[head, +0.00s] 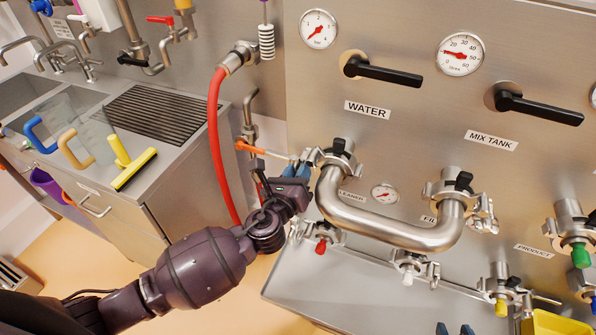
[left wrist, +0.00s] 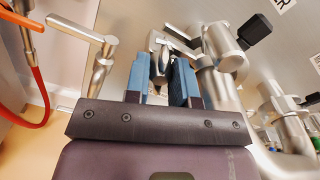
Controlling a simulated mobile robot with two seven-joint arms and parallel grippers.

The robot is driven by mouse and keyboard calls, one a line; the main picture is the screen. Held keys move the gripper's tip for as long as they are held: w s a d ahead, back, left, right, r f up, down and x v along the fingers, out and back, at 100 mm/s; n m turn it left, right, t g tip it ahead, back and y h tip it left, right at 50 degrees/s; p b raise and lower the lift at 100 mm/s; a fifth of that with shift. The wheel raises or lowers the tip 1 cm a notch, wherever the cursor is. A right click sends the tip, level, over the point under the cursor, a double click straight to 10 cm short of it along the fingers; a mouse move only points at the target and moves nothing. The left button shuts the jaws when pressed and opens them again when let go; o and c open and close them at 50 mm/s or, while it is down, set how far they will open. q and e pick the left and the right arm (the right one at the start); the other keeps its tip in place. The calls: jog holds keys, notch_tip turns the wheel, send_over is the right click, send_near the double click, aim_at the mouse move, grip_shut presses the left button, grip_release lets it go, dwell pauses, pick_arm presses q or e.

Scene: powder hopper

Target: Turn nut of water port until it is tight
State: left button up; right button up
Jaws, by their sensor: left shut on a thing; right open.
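The water port (head: 338,158) is a steel clamp under the WATER label, at the upper left end of the U-shaped pipe (head: 395,230). My left gripper (head: 302,168) is at the left side of this clamp. In the left wrist view its blue fingers (left wrist: 160,80) are closed around a small metal nut (left wrist: 158,62) beside the pipe. The nut is mostly hidden by the fingers, and its tightness cannot be seen. My right gripper (head: 454,330) shows only as two separate blue fingertips at the bottom edge of the head view, apart from the ports.
A red hose (head: 214,140) hangs left of my left gripper. An orange-handled valve (head: 262,151) is close behind it. A black lever (head: 385,71) is above the water port.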

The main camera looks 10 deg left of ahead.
pick_arm(q)
jog(key=shift+m, duration=0.8)
pick_arm(e)
jog(key=shift+w+a+r, duration=0.1)
jog(key=shift+w+r, duration=0.25)
jog(key=shift+w, duration=0.15)
